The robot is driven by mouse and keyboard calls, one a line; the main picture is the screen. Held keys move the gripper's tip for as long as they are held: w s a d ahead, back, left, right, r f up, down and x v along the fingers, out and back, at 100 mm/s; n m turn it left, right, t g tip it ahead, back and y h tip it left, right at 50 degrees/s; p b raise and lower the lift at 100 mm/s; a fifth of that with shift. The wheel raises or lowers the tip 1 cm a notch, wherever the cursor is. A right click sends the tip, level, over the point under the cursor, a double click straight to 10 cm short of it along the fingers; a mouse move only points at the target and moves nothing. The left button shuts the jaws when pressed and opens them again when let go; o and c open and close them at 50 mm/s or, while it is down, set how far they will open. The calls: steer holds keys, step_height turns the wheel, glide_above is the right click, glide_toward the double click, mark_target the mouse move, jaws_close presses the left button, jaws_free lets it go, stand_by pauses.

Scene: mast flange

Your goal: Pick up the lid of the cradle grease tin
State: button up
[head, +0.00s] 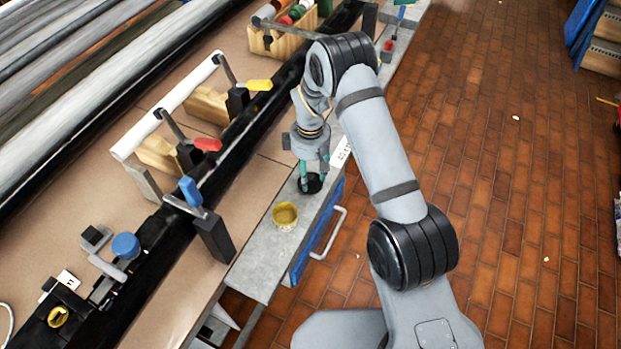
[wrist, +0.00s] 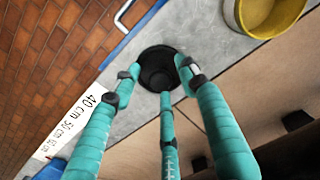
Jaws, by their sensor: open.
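The lid (head: 311,186) is a small round black piece lying on the grey ledge. In the wrist view the lid (wrist: 157,56) shows as a black disc with a raised round middle. My gripper (head: 313,171) is open and points down right over the lid. In the wrist view its three teal fingers (wrist: 162,77) stand apart around the lid's middle; I cannot tell whether any touches it. The grease tin (head: 285,217) stands open on the same ledge, nearer the camera, with yellow grease inside. The tin (wrist: 264,14) is partly cut off in the wrist view.
A blue drawer front with a pale handle (head: 329,234) is below the ledge. A printed measure label (head: 341,152) lies on the ledge beyond the lid. Clamps with coloured handles (head: 206,144) and a black rail stand to the left. Brick floor (head: 500,200) is open to the right.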

steer(key=shift+s+a, duration=0.1)
steer(key=shift+s, duration=0.1)
steer(key=shift+w, duration=0.1)
steer(key=c, duration=0.8)
steer(key=shift+c, duration=0.5)
